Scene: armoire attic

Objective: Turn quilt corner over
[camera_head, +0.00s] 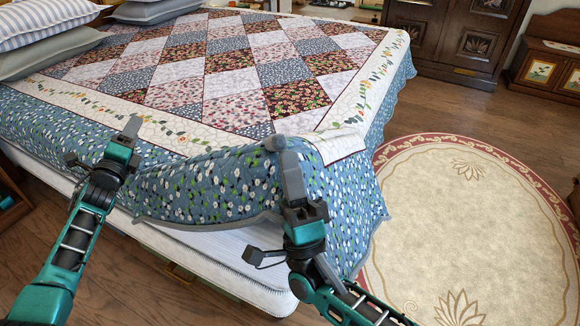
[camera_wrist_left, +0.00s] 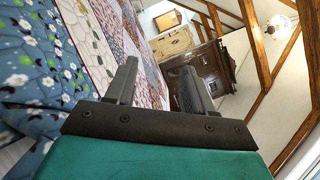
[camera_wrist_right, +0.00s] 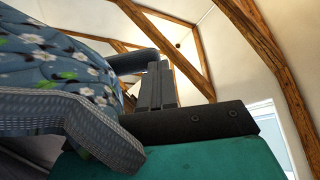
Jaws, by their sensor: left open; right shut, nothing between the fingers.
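The patchwork quilt (camera_head: 235,70) covers the bed, with a white floral band and a blue flowered border. Its near corner (camera_head: 210,190) is bunched and lifted, so the white mattress (camera_head: 215,250) shows below it. My left gripper (camera_head: 128,135) is open and empty above the blue border, left of the lifted part. The left wrist view shows its two fingers apart (camera_wrist_left: 158,88) with the quilt beside them. My right gripper (camera_head: 283,160) is shut at the raised corner edge. In the right wrist view its fingers (camera_wrist_right: 160,85) are together, and the quilt's grey edging (camera_wrist_right: 75,112) lies close beside them.
A round cream rug with a red border (camera_head: 470,215) lies on the wooden floor right of the bed. Pillows (camera_head: 45,25) lie at the far left. A dark carved armoire (camera_head: 455,35) and a painted chest (camera_head: 550,75) stand at the back right.

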